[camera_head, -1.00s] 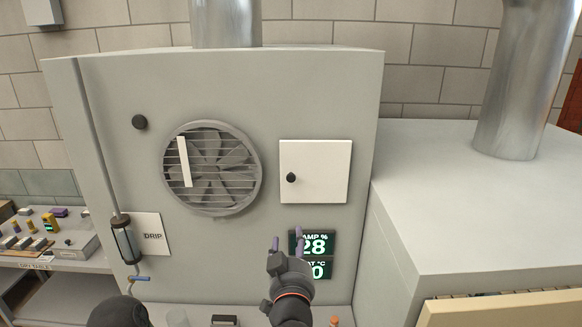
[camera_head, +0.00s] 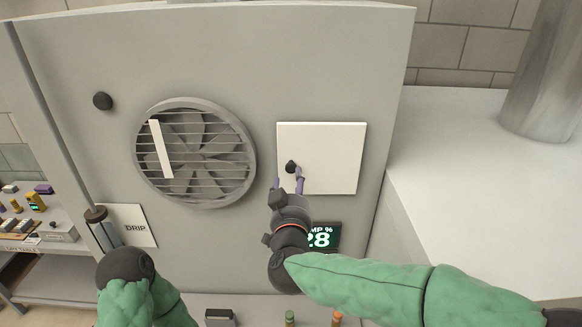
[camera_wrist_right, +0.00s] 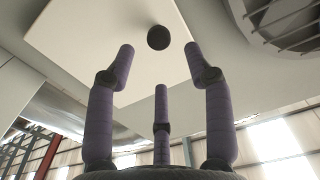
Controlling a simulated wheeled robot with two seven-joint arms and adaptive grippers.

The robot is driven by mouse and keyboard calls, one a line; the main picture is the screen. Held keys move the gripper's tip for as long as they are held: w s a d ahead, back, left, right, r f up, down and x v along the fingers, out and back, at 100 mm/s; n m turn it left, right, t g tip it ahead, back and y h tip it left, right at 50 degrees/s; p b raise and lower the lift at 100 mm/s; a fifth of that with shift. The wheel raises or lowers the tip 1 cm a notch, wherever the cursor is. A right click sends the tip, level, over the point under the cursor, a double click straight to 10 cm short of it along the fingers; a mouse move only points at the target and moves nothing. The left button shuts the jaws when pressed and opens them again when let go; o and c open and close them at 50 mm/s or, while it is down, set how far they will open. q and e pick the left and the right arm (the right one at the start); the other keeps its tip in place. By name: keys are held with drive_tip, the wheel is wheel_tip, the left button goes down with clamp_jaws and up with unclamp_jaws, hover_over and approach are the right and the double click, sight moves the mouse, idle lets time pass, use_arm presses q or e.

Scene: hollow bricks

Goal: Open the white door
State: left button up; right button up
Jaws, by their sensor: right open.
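The white door (camera_head: 335,158) is a square panel on the grey cabinet front, right of the fan, and looks shut. Its round black knob (camera_head: 291,166) is near its left edge. My right gripper (camera_head: 288,184) is open, with its purple fingers pointing up at the door just below the knob. In the right wrist view the knob (camera_wrist_right: 158,38) shows beyond and between the open fingertips (camera_wrist_right: 160,60), with the white door (camera_wrist_right: 95,40) behind. Nothing is between the fingers. Of my left arm, a dark rounded part shows at lower left; its gripper fingers are not visible.
A round fan grille (camera_head: 195,153) is left of the door. A green display (camera_head: 322,237) is below it, partly hidden by my right gripper. A DRIP sign (camera_head: 135,226) and a black knob (camera_head: 103,101) are at left. A white-topped unit (camera_head: 470,190) stands at right.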

sight(291, 168)
drive_tip(key=w, duration=0.6)
drive_tip(key=shift+w+p, duration=0.35)
drive_tip(key=shift+p, duration=0.05)
drive_tip(key=shift+s, duration=0.1)
clamp_jaws()
